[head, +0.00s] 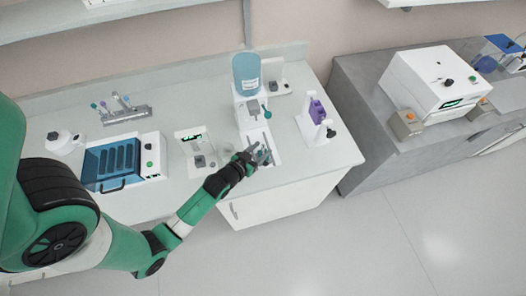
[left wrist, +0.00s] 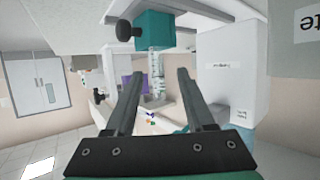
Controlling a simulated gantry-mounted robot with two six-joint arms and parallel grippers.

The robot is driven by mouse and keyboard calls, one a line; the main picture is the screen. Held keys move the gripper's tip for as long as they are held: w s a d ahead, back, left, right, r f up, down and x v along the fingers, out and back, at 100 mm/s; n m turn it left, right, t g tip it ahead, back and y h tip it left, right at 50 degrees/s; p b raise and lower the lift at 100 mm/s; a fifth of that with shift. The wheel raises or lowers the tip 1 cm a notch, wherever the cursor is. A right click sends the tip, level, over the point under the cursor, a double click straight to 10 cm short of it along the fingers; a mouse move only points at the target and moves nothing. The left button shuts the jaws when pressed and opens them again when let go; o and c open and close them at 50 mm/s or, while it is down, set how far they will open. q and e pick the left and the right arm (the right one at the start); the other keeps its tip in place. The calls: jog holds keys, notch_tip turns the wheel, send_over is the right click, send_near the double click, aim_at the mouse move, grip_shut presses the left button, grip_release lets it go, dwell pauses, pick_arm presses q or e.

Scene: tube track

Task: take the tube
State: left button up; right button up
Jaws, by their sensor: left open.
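A clear graduated tube (left wrist: 157,72) shows in the left wrist view. Its upper end in the picture meets a teal block (left wrist: 153,30) with a dark knob. My left gripper (left wrist: 160,80) is open, with one finger on either side of the tube in the picture; no contact shows. In the head view my left gripper (head: 262,156) is over the front part of the white stand (head: 270,147) on the bench. I cannot make out the tube there. My right gripper is not in view.
A blue bottle (head: 246,72) stands behind my gripper. A purple-fronted device (head: 315,112) is to the right and a small white device (head: 195,145) to the left. A tube rack (head: 125,115) and a blue-lidded unit (head: 112,162) are further left. The floor in front is clear.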

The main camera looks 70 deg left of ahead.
pick_arm(q)
jog(key=b+x, duration=0.1)
jog(key=x, duration=0.4)
jog(key=shift+d, duration=0.15)
grip_shut()
jog(key=shift+r, duration=0.15)
jog(key=shift+r, duration=0.25)
jog(key=r, duration=0.1)
jog(key=r+p, duration=0.2)
jog(key=shift+s+d+r, duration=0.2)
jog(key=shift+s+r, duration=0.15)
jog(key=a+r+p+v, duration=0.1)
jog(key=r+p+v, duration=0.1)
jog(key=v, duration=1.3)
jog(key=shift+s+a+r, duration=0.2)
jog(key=shift+a+r, duration=0.1)
